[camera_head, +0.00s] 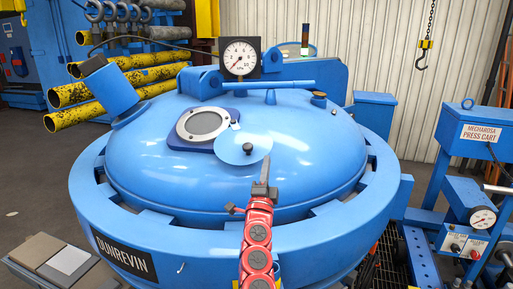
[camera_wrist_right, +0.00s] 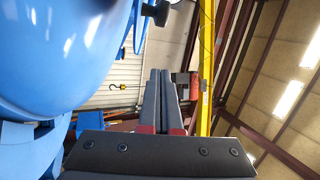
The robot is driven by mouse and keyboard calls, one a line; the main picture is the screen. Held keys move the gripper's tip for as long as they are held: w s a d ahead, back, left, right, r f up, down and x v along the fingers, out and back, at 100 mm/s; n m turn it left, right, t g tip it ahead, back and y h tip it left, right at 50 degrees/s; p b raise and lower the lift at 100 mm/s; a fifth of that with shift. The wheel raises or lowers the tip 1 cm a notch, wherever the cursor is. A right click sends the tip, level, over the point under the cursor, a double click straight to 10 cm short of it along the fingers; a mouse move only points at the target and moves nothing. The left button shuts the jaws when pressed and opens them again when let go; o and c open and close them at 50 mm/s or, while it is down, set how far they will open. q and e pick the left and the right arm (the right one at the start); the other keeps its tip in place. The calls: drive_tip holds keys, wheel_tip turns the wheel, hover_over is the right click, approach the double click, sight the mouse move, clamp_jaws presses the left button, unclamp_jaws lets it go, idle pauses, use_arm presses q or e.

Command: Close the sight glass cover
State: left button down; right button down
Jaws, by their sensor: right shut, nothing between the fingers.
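The sight glass (camera_head: 203,122) is a round grey window in a pale ring on the blue domed lid. Its cover (camera_head: 237,156) is a blue disc with a dark knob (camera_head: 248,147), swung to the right of the glass, which is uncovered. My right gripper (camera_head: 264,166) is shut and empty, its tips near the disc's lower right edge; I cannot tell whether they touch. In the right wrist view its fingers (camera_wrist_right: 163,85) are together, and a dark knob (camera_wrist_right: 156,13) beside a thin blue edge shows at the top. My left gripper is not in view.
A pressure gauge (camera_head: 239,56) and a blue lever bar (camera_head: 255,85) stand behind the glass on the lid (camera_head: 310,150). A blue cylinder (camera_head: 110,90) rises at left. The press cart (camera_head: 480,135) stands at right. The dome right of the cover is clear.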

sight(256, 161)
drive_tip(key=p+x, duration=0.1)
drive_tip(key=x, duration=0.6)
drive_tip(key=shift+w, duration=0.2)
drive_tip(key=a, duration=0.1)
drive_tip(key=a+f, duration=0.1)
drive_tip(key=a, duration=0.1)
drive_tip(key=shift+w+p, duration=0.1)
drive_tip(key=shift+p, duration=0.3)
drive_tip(key=shift+a+f, duration=0.1)
drive_tip(key=shift+a, duration=0.3)
drive_tip(key=shift+d, duration=0.1)
